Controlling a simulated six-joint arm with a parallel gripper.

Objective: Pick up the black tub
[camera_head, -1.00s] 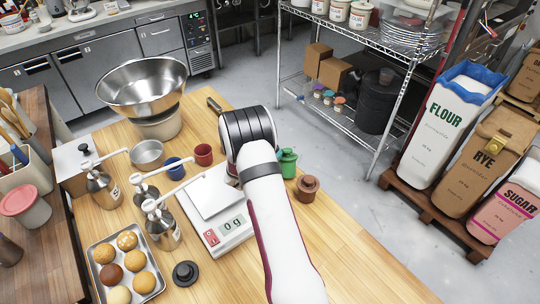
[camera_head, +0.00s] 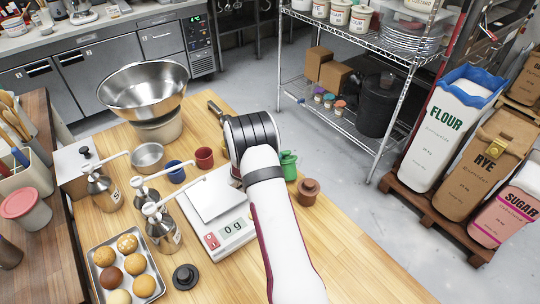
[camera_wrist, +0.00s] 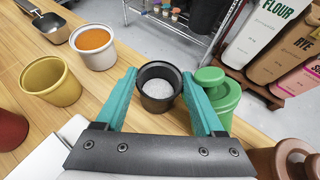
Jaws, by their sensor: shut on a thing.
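The black tub (camera_wrist: 159,98) is a small round pot, open at the top, with pale grainy stuff inside. In the wrist view it stands upright between the two teal fingers of my gripper (camera_wrist: 159,76). The gripper is shut on it, with one finger at each side. Whether its base touches the wooden worktop cannot be told. In the head view the tub and the fingers are hidden behind my arm.
A green pot (camera_wrist: 218,92) stands close by the right finger. A brown pot (camera_head: 308,191) is to its right. A white tub with orange contents (camera_wrist: 94,46) and a yellow tub (camera_wrist: 50,80) lie to the left. A scale (camera_head: 217,212) reads 0 g.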

